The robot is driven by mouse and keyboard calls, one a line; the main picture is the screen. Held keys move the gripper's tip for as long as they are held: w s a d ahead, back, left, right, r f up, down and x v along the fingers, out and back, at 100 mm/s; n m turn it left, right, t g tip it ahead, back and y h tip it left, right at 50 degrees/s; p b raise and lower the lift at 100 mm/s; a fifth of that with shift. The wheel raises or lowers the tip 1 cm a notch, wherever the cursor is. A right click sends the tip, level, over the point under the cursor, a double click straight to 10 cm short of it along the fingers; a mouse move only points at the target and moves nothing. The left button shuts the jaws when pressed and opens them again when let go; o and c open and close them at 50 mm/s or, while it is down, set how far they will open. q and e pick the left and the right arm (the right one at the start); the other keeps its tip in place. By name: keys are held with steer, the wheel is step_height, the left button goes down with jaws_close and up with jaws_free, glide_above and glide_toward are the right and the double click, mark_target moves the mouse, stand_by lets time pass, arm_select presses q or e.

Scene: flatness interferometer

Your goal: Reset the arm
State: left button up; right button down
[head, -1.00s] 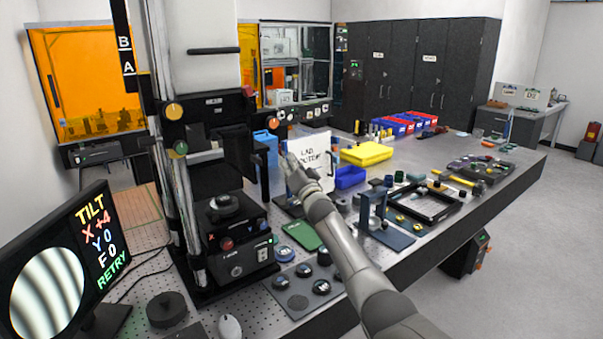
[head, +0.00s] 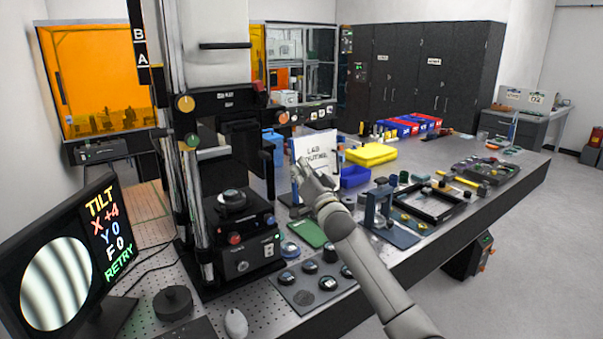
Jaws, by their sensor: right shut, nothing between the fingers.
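My right arm reaches in from the bottom right over the bench. Its gripper (head: 298,174) is shut and empty, in front of the white lab routine board (head: 316,149); I cannot tell whether it touches the board. The interferometer (head: 232,216) stands left of the gripper, with a dark round part on its stage. The monitor (head: 62,262) at the lower left shows striped fringes and the text TILT X +4, Y 0, F 0, RETRY. My left gripper is not in view.
A grey plate with several dark round pieces (head: 311,266) lies near the bench's front edge. A green pad (head: 306,231), a blue bin (head: 353,176), a yellow tray (head: 371,154) and a black frame (head: 430,206) lie around my arm. A mouse (head: 236,322) is at the front.

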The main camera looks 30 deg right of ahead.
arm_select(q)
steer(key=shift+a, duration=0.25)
arm_select(e)
steer(key=shift+s, duration=0.2)
